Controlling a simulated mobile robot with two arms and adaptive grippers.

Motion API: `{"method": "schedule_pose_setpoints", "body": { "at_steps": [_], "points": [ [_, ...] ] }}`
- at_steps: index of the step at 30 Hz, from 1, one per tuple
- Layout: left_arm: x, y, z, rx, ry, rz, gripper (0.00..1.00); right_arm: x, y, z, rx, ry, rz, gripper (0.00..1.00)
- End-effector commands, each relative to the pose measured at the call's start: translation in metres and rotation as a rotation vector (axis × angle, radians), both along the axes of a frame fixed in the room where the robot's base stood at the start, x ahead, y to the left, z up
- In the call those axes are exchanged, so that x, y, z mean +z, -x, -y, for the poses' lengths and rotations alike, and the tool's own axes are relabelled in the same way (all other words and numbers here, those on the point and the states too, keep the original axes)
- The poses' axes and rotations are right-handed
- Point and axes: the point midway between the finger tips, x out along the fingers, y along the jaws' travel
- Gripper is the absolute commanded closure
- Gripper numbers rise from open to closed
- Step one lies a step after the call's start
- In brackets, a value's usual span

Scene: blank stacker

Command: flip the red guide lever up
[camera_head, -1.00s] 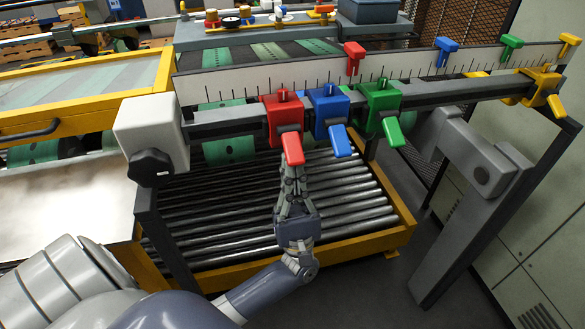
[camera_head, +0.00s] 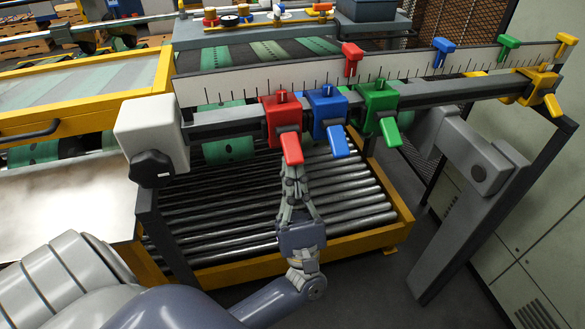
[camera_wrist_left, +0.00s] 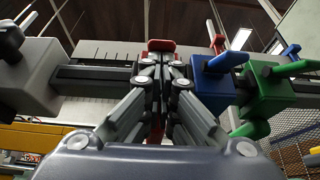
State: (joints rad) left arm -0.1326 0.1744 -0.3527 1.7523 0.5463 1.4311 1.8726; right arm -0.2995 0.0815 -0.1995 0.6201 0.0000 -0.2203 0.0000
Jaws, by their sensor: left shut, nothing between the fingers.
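The red guide block (camera_head: 281,113) sits on the grey rail, leftmost of the coloured guide blocks. Its red lever (camera_head: 291,148) hangs downward from the front. My left gripper (camera_head: 292,176) is shut and empty, its fingertips pointing up just below the lever's lower end; I cannot tell whether they touch it. In the left wrist view the shut fingers (camera_wrist_left: 161,62) stand in front of the red guide and hide most of it; a little red shows above and between them. My right gripper is not in view.
A blue guide block (camera_head: 327,107) with its lever is close on the right, then a green one (camera_head: 379,98). A grey end block (camera_head: 151,130) with a black knob (camera_head: 151,168) stands left. Rollers (camera_head: 215,205) lie below, behind the gripper.

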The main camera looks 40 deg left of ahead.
Motion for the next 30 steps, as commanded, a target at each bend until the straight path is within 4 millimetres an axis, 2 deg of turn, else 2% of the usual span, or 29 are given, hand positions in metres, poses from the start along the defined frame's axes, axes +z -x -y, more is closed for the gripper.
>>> {"method": "schedule_pose_setpoints", "body": {
  "at_steps": [18,23,30],
  "points": [
    [0.032,0.018,0.02,-0.002,0.405,-0.336,1.0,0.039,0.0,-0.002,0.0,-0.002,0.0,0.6],
    [0.038,0.02,0.022,-0.002,0.495,-0.415,1.0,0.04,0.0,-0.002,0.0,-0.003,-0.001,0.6],
    [0.046,0.022,0.025,-0.001,0.484,-0.41,1.0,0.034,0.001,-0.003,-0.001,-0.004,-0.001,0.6]
  ]
}}
